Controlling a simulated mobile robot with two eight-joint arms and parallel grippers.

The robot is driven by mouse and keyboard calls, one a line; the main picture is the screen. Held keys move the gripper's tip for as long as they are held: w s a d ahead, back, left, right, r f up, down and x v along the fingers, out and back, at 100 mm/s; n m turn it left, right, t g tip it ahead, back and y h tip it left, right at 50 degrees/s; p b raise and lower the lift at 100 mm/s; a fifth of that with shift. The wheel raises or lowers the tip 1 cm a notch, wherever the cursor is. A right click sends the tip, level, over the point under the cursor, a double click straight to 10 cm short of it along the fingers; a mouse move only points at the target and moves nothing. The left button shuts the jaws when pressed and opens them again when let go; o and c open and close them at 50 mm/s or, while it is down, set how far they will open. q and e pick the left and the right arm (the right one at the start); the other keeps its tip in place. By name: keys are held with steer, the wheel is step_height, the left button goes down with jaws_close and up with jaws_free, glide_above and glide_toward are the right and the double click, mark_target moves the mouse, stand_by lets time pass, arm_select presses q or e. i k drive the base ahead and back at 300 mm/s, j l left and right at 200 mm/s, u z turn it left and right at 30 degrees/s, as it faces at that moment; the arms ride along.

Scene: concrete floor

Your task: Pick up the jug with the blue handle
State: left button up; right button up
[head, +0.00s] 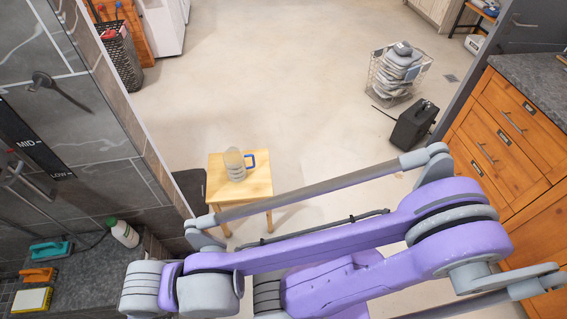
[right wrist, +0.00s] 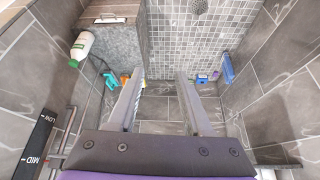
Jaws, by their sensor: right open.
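The jug with the blue handle (head: 235,164) stands upright on a small wooden stool (head: 258,184) in the head view. Its body is clear or greyish and its blue handle points right. My purple arm crosses the lower part of the head view, in front of the stool's legs. Its gripper is outside that view. In the right wrist view my right gripper (right wrist: 158,85) is open and empty, with its two fingers wide apart. It faces a tiled shower corner, and the jug is not in that view. My left gripper is not in view.
A dark counter (head: 85,275) at lower left holds a white bottle (head: 124,233) and several brushes and sponges. A wire basket (head: 398,72) and a black case (head: 413,126) stand on the floor at right, near wooden drawers (head: 505,125). The floor beyond the stool is clear.

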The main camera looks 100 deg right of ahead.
mark_target(233, 158)
steer(key=z, duration=2.75)
steer(key=i+l+u, duration=0.15)
steer(key=i+u, duration=0.35)
steer(key=i+l+u, duration=0.25)
steer(key=u, duration=0.25)
